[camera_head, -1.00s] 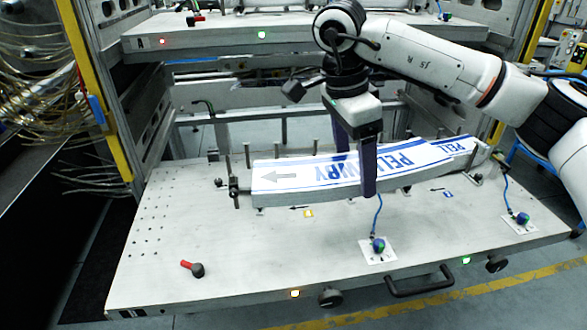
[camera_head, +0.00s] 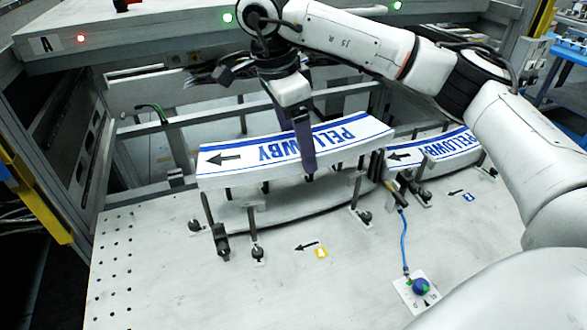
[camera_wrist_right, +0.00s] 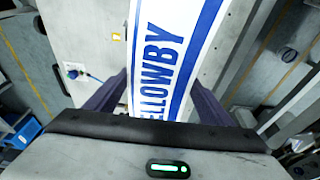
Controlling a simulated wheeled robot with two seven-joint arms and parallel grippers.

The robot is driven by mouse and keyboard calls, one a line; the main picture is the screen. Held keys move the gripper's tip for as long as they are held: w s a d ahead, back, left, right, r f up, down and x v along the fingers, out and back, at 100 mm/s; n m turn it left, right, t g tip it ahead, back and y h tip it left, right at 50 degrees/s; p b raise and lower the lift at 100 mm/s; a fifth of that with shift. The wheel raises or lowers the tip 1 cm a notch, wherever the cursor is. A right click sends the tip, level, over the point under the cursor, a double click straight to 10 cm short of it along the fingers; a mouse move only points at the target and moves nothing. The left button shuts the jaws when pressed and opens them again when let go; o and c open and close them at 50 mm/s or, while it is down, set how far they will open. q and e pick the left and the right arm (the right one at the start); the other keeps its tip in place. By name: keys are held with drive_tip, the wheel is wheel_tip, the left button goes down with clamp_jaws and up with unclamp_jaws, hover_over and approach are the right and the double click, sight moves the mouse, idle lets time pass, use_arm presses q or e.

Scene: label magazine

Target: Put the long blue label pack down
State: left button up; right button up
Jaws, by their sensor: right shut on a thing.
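The long blue label pack (camera_head: 235,157) is a curved white strip with blue edges, blue PELLOWBY lettering and a black arrow at its left end. My right gripper (camera_head: 304,145) is shut across its middle; the far finger is hidden behind the pack. The pack is held above the deck, with a gap and short posts visible under it. In the right wrist view, the pack (camera_wrist_right: 160,60) runs between both fingers of the gripper (camera_wrist_right: 155,95). My left gripper is not in view.
A second PELLOWBY pack (camera_head: 450,147) lies to the right, near the held pack's right end. Upright posts with dark clamps (camera_head: 220,240) stand on the pale deck (camera_head: 180,270). A blue knob (camera_head: 420,286) with a cable is at front right. The front left deck is clear.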

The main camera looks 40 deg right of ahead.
drive_tip(key=shift+f, duration=0.7)
drive_tip(key=x, duration=0.2)
drive_tip(key=shift+a+f, duration=0.15)
drive_tip(key=shift+f, duration=0.25)
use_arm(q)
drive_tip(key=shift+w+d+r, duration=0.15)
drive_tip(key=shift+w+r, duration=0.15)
use_arm(e)
drive_tip(key=shift+w+f, duration=0.1)
drive_tip(key=shift+f, duration=0.25)
drive_tip(key=shift+f, duration=0.3)
drive_tip(key=o, duration=2)
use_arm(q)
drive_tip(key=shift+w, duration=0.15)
use_arm(e)
drive_tip(key=shift+o, duration=0.2)
